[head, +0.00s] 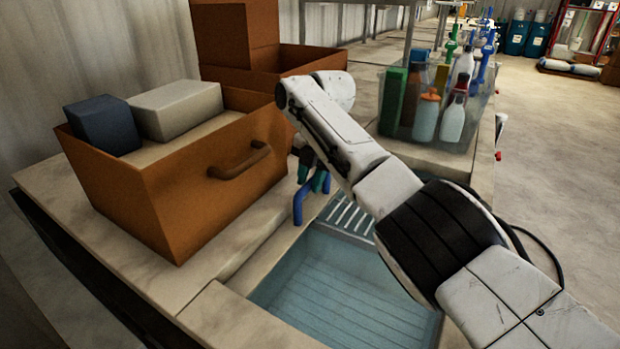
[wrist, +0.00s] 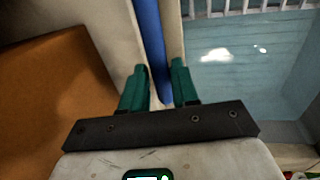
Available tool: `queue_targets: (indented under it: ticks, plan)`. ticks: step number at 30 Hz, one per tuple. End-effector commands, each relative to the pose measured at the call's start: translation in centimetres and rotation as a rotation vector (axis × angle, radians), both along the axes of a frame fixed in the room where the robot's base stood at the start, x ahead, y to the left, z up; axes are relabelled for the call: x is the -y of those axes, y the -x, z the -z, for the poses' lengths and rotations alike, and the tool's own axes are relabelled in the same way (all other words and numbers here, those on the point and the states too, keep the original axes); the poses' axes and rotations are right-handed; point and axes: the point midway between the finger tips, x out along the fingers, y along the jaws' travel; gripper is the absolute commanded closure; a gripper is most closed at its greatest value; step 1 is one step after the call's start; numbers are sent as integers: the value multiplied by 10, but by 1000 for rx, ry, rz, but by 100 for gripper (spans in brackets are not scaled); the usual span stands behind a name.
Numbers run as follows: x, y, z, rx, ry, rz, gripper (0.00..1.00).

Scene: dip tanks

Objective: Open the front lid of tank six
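An open tank (head: 345,290) with pale blue water or lining is sunk in the counter at the bottom centre of the head view; it also shows at the right of the wrist view (wrist: 245,75). I see no number and cannot make out a lid. A bent blue pipe or handle (head: 298,207) stands at the tank's left rim. My gripper (head: 318,180) is at this blue piece, partly hidden by my arm. In the wrist view, my gripper's teal fingers (wrist: 160,72) are apart, and the blue piece (wrist: 149,35) runs between or just beyond them; contact is unclear.
A brown box (head: 215,165) with a front handle holds a dark blue block (head: 103,125) and a pale block (head: 176,108), close left of my gripper. A clear bin of bottles (head: 437,135) stands behind the tank. Floor at right is open.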

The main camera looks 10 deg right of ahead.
Motion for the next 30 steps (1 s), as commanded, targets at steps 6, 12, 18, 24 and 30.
queue_targets:
  ticks: [6, 12, 18, 24, 30]
  plan:
    - [0, 0, 0, -2, 0, 0, 53]
    - [0, 1, 0, -2, 0, 0, 53]
    - [2, 2, -16, 1, -2, -2, 53]
    - [9, 6, -53, 2, -2, 0, 53]
    - [14, 10, -87, -1, -1, 0, 53]
